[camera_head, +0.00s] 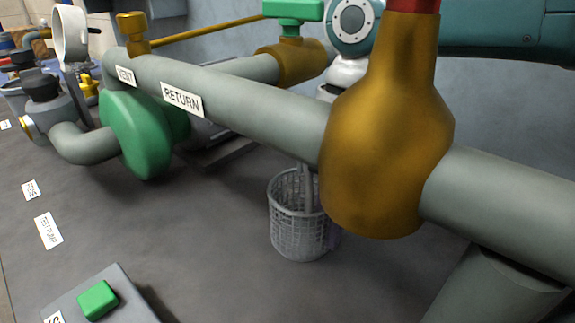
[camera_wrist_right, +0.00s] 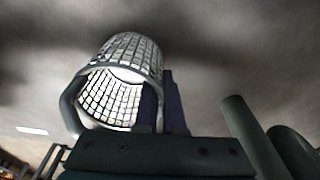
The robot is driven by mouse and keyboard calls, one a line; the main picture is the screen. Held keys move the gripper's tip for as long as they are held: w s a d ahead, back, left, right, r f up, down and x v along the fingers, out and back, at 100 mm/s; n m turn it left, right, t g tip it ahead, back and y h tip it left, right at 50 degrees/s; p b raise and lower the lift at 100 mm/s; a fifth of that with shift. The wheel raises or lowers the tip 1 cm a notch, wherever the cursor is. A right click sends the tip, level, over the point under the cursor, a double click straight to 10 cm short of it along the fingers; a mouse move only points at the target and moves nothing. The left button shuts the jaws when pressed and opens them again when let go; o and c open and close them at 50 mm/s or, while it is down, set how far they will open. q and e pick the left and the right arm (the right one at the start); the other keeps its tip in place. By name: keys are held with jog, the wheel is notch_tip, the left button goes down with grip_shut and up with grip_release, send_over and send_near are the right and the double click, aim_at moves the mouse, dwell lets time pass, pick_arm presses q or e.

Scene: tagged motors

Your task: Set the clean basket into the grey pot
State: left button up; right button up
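The basket (camera_head: 290,236) is a pale grey mesh cup with a solid rim and open top. It appears upright in the head view, behind and below the big pipe. The basket (camera_wrist_right: 138,58) shows in the right wrist view with its opening and a curved handle towards the camera. My right gripper (camera_wrist_right: 163,104) has one dark finger at the opening and one outside the wall; it looks shut on the basket's side. In the head view the right gripper (camera_head: 332,236) is mostly hidden by the brass body. I cannot pick out the grey pot with certainty. My left gripper is not in view.
A thick grey pipe (camera_head: 245,100) labelled RETURN crosses above the basket, with a brass body (camera_head: 385,140) at right. A green valve body (camera_head: 140,130) stands left. A box with a green button (camera_head: 98,300) is at front left.

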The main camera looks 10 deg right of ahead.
jog(key=o, duration=0.4)
jog(key=shift+o, duration=0.2)
jog(key=shift+r, duration=0.1)
